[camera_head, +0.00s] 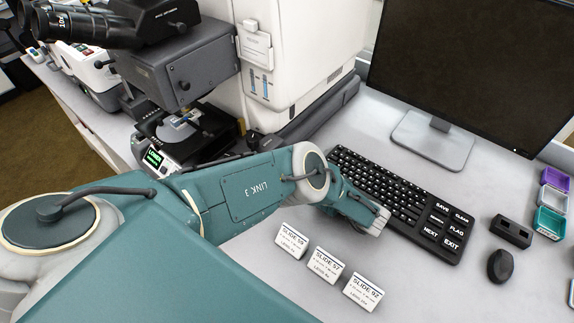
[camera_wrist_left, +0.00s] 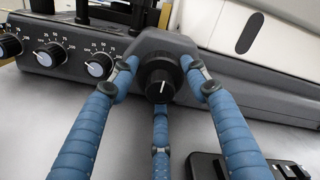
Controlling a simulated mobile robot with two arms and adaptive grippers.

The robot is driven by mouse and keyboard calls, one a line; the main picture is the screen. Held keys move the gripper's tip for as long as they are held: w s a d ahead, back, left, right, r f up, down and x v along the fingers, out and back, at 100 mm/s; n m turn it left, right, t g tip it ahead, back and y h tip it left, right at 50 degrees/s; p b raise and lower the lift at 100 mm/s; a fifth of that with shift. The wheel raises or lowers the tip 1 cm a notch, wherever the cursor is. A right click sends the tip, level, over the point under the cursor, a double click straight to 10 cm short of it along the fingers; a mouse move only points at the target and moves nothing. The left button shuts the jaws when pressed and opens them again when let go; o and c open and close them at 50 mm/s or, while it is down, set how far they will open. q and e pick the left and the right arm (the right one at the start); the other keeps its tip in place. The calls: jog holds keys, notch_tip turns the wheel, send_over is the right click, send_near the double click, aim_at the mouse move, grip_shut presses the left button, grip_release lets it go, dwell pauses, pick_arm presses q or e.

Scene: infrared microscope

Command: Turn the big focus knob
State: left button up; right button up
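The big focus knob (camera_wrist_left: 160,82) is black with a white mark on its face. It sits on the dark grey microscope base (camera_wrist_left: 205,62) in the left wrist view. My left gripper (camera_wrist_left: 161,75) is open, with three blue fingers spread around the knob. Two fingertips are left and right of it, and the third comes from below. Gaps show beside the knob, but I cannot tell whether the lower finger touches it. In the head view my teal left arm crosses the desk; its fingers and this knob cannot be made out there. My right gripper is not in view.
Several slide cards (camera_head: 325,266) stand in front of my arm. A mouse (camera_head: 500,266) lies farther right.

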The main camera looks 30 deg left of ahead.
pick_arm(q)
jog(key=shift+n, duration=0.3)
jog(key=n+b, duration=0.1)
jog(key=n, duration=0.2)
jog(key=shift+n+b, duration=0.3)
jog(key=shift+b, duration=0.1)
jog(key=n, duration=0.3)
jog(key=shift+n+b, duration=0.3)
jog(key=shift+b, duration=0.1)
jog(key=n, duration=0.8)
jog(key=shift+f, duration=0.1)
jog(key=shift+s+n, duration=0.1)
jog(key=shift+n, duration=0.4)
